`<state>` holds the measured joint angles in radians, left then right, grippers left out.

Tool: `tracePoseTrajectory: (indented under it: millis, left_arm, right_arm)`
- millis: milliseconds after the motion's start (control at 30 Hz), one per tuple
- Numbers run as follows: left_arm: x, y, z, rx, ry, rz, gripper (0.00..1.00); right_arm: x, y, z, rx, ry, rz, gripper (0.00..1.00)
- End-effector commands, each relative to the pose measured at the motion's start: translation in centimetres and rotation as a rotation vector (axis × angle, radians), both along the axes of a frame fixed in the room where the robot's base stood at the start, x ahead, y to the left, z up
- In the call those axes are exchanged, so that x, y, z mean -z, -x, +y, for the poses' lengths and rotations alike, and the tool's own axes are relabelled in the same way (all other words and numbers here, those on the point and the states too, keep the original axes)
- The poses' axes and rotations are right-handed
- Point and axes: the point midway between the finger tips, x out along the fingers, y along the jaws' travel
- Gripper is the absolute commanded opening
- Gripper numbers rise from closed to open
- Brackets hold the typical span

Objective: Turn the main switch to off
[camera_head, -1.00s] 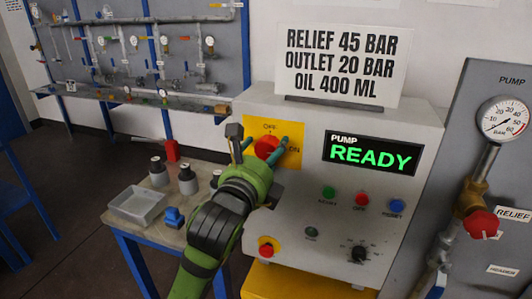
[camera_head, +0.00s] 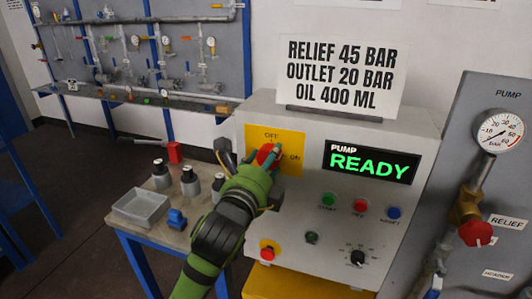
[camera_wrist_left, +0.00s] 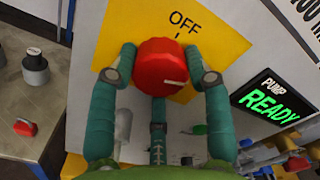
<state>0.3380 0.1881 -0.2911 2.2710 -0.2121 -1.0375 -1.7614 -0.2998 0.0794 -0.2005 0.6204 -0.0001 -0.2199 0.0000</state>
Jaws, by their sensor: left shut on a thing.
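The main switch is a round red knob (camera_head: 265,154) on a yellow plate (camera_head: 290,138) marked OFF at the top and ON at the right. It also shows in the left wrist view (camera_wrist_left: 160,64), where its white mark points right, away from the OFF tick above. My left gripper (camera_head: 262,158) is at the knob. In the left wrist view its teal fingers (camera_wrist_left: 166,70) are shut on the knob from both sides. The ON label is hidden in that view. My right gripper is not in view.
The pump panel display (camera_head: 370,162) reads READY. A side table at left bears a grey tray (camera_head: 140,208), dark-capped bottles and a blue part (camera_head: 176,218). A gauge (camera_head: 499,132) stands at right.

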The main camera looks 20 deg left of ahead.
Motion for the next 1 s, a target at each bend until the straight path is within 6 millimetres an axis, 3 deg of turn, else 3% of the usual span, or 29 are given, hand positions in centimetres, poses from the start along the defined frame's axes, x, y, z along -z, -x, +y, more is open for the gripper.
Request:
tracePoseTrajectory:
  millis: [300,1000]
  left_arm:
    - [0.3,0.0,-0.4,0.007,0.301,0.031,0.17]
    - [0.1,0.1,-0.5,0.005,0.963,0.051,0.17]
  right_arm:
    - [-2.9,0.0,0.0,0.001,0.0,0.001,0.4]
    - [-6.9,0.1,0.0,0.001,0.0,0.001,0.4]
